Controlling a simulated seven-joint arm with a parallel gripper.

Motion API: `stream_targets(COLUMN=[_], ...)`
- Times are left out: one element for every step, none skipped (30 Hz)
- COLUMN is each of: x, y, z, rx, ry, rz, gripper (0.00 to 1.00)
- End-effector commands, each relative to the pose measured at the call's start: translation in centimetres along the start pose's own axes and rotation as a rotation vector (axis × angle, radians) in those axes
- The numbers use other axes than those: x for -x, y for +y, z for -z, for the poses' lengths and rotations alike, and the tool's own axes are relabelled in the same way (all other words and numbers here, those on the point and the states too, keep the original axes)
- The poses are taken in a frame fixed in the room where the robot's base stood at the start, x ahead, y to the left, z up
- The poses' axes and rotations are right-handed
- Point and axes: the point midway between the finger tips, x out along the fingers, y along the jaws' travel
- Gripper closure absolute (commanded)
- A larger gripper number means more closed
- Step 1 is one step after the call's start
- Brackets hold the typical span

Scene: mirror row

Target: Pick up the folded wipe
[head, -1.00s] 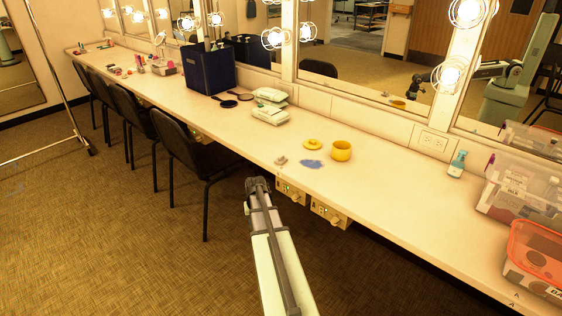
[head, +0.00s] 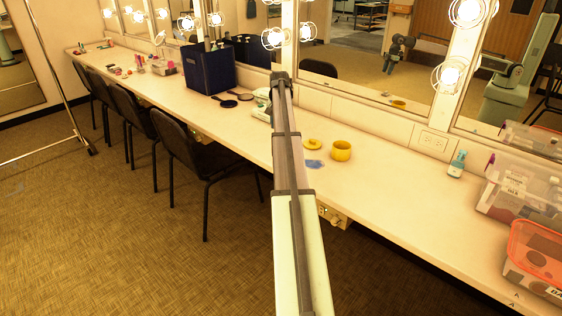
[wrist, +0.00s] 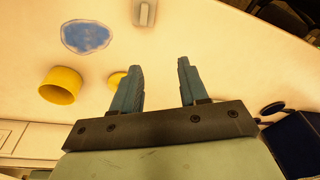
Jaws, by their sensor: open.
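A small pale folded piece, seemingly the folded wipe (wrist: 144,14), lies on the counter at the top edge of the wrist view. It is cut off there, and my arm hides it in the head view. My gripper (wrist: 158,66) is open and empty above the counter, its two blue-grey fingers apart. In the wrist view the piece lies beyond the fingertips, apart from them. In the head view my arm reaches up across the counter, and its fingertips cannot be made out.
A blue patch (head: 314,163), a yellow pot (head: 341,151) and its yellow lid (head: 312,143) are on the counter (head: 400,190). White packs (head: 262,95) are partly behind my arm. A dark box (head: 207,68) stands farther left, clear bins (head: 520,190) right. Mirrors line the back.

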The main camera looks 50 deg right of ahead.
Motion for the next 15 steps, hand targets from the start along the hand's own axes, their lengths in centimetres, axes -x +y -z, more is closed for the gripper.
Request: stream_targets(x=[0.0,0.0,0.0,0.0,0.1,0.1,0.1,0.2,0.2,0.2,0.2,0.2,0.2,0.2,0.1], y=[-0.3,-0.3,-0.2,-0.1,0.0,0.1,0.2,0.3,0.4,0.5,0.5,0.5,0.5,0.5,0.5], z=[0.9,0.8,0.6,0.3,0.0,-0.5,-0.8,-1.0,-1.2,-1.4,-1.5,-1.6,-1.6,-1.6,-1.6], rx=[-0.043,-0.073,-0.112,-0.140,-0.167,-0.200,-0.224,-0.245,-0.273,-0.291,-0.309,-0.328,-0.341,-0.350,-0.361], ry=[-0.028,-0.047,-0.069,-0.084,-0.098,-0.113,-0.124,-0.133,-0.143,-0.149,-0.153,-0.156,-0.157,-0.157,-0.156], rz=[-0.010,-0.018,-0.028,-0.035,-0.043,-0.052,-0.058,-0.064,-0.071,-0.076,-0.080,-0.084,-0.086,-0.086,-0.087], gripper=[0.56,0.56,0.56,0.56,0.56,0.56,0.56,0.56,0.56,0.56,0.56,0.56,0.56,0.56,0.56])
